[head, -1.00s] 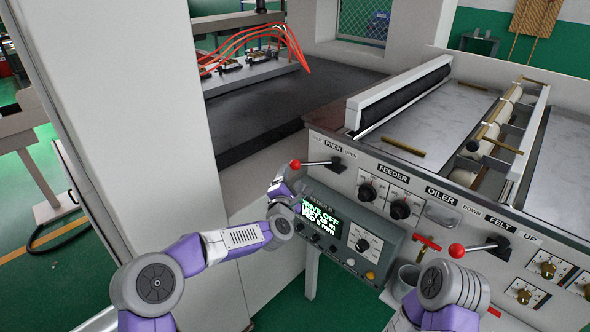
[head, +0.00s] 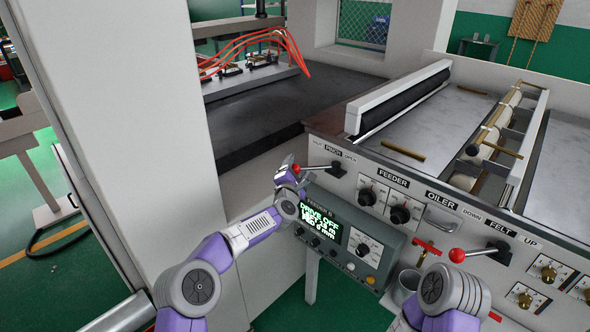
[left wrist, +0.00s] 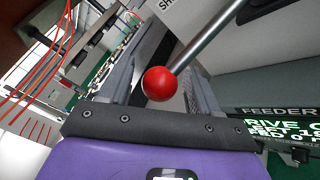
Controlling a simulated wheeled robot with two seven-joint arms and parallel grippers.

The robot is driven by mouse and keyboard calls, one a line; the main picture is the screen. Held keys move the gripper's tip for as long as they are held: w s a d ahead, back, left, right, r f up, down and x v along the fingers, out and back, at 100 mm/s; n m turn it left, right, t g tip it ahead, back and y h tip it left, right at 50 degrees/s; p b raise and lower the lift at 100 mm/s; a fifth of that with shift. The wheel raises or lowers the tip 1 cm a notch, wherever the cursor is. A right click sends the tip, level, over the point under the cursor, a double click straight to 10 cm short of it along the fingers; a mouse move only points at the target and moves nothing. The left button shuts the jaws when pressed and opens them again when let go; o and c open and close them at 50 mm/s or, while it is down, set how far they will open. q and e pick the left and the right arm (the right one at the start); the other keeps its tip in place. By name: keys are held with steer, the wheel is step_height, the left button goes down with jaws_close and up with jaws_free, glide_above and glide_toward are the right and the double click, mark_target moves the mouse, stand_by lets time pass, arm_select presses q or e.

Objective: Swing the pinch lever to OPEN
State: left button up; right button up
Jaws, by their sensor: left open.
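The pinch lever has a red ball knob (head: 296,169) on a thin metal rod, with a dark pivot (head: 337,168) on the machine's front panel. The rod points left, toward the SHUT side of the PINCH label (head: 333,149). My left gripper (head: 289,164) is at the knob, its fingers small and partly hidden in the head view. In the left wrist view the red knob (left wrist: 159,84) sits between the two open fingers of my left gripper (left wrist: 160,72). I cannot tell whether either finger touches it. My right gripper is not in view.
The feeder display box (head: 335,235) stands just below my left gripper. A second red-knobbed lever, FELT (head: 457,255), is at the right, near my right arm. A pale column (head: 120,90) rises at the left. A dark bed (head: 260,110) lies behind the panel.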

arm_select(q)
steer(key=shift+c, duration=0.3)
jaws_close()
